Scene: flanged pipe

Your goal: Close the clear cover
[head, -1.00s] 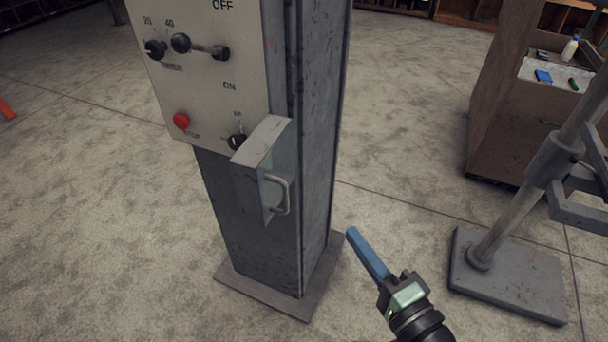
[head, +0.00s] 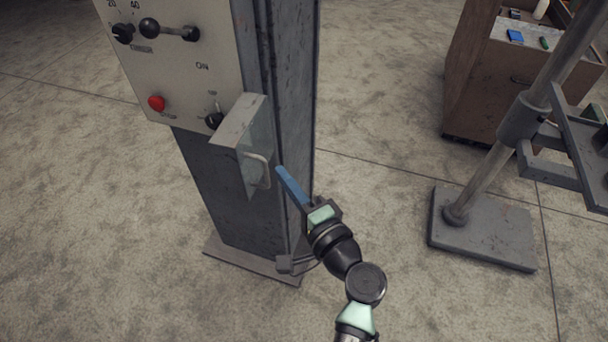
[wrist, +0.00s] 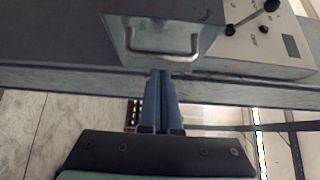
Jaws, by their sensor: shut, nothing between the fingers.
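The clear cover (head: 258,146) is a see-through panel in a grey frame at the lower right corner of the control panel (head: 185,60). It stands out from the panel face, swung open, and carries a curved metal handle (head: 258,171). In the wrist view the handle (wrist: 163,52) lies just beyond my fingertips. My gripper (head: 280,171) has blue fingers pressed together, empty, just right of the handle in the head view. I cannot tell whether the fingertips touch the handle. The wrist view also shows the closed fingers (wrist: 161,75).
The grey column (head: 285,120) carries the panel, with a red button (head: 156,103), knobs and a lever (head: 170,30). At right stand a post on a flat base (head: 480,230) and a wooden cabinet (head: 490,90). The floor between is clear.

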